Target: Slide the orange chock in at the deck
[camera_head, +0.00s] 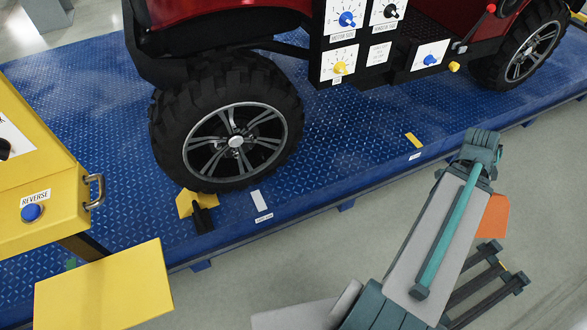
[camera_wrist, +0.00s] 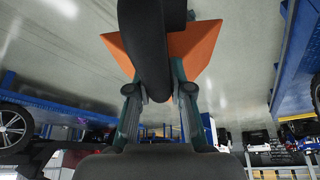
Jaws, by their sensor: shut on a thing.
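The orange chock (camera_head: 493,217) shows partly in the head view, behind my arm and beyond the deck's near edge. In the wrist view the orange chock (camera_wrist: 200,45) is a wedge behind a thick black handle (camera_wrist: 153,50). My gripper (camera_wrist: 160,90) has its two teal fingers on either side of the handle and is shut on it. In the head view my arm hides the gripper. The blue deck (camera_head: 340,140) carries the vehicle. A yellow chock (camera_head: 186,201) with a black handle sits at the near left wheel (camera_head: 236,141).
A white strip (camera_head: 256,200) and a yellow strip (camera_head: 413,140) mark the deck near its edge. A yellow cabinet (camera_head: 45,190) with a handle and a yellow panel (camera_head: 105,290) stand at left. The deck between the two wheels is clear.

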